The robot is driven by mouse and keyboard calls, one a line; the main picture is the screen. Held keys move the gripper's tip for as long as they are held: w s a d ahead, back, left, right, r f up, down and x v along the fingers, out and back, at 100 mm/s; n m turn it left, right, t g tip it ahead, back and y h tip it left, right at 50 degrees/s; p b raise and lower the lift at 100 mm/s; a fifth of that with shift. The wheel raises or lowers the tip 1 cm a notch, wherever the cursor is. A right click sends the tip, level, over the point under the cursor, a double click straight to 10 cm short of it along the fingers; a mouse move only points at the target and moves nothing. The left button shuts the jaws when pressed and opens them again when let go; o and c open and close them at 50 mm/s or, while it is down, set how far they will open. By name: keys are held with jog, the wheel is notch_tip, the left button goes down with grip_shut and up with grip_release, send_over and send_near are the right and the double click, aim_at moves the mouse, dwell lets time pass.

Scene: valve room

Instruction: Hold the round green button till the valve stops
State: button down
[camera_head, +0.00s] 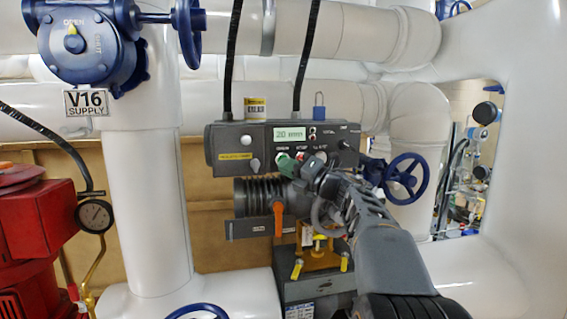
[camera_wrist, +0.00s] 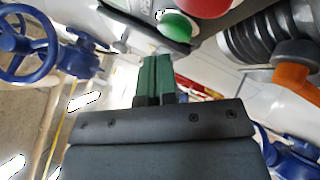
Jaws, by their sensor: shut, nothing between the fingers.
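The round green button (camera_wrist: 177,26) shows at the top of the wrist view, beside a larger red button (camera_wrist: 205,5). My gripper (camera_wrist: 161,55) has dark green fingers, shut together and empty, with their tips just below the green button in that picture. I cannot tell whether they touch it. The box has a lit display (camera_head: 289,134).
An orange handle (camera_head: 278,218) hangs below the box, next to a black ribbed hose (camera_head: 255,192). A blue handwheel (camera_head: 406,178) stands to the right of my arm. A blue valve (camera_head: 85,50) labelled V16 SUPPLY and red equipment (camera_head: 35,225) are on the left.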

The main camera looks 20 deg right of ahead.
jog(key=s+b, duration=0.1)
jog(key=s, duration=0.1)
jog(key=s+a+b, duration=0.1)
jog(key=s+b, duration=0.1)
jog(key=s, duration=0.1)
dwell(0.3)
dwell(0.4)
